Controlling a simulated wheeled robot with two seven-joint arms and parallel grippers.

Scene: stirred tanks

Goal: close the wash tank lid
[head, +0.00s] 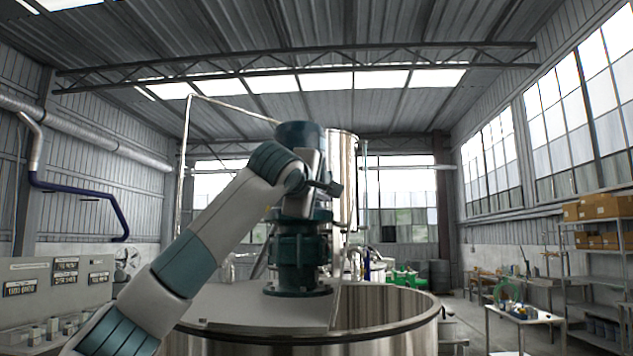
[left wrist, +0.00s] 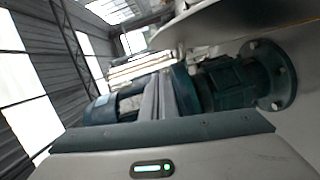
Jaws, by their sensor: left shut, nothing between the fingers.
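A large round steel tank (head: 385,335) stands in front of me. A flat grey plate (head: 250,308) covers its left part, and the right part of its mouth is open. I cannot tell whether this plate is the wash tank lid. A dark teal stirrer drive (head: 300,255) stands upright on the plate. My left gripper (head: 328,187) is shut and empty, in front of the upper drive and hiding part of it; I cannot tell if they touch. The left wrist view shows the drive tilted, with its round flange (left wrist: 272,75), beyond my gripper. My right gripper is not in view.
A control panel (head: 55,290) stands at the left. A tall steel vessel (head: 343,185) and green machinery (head: 408,278) stand behind the tank. A small table (head: 522,316) and a shelf rack (head: 600,225) with boxes are at the right. Floor shows between the tank and table.

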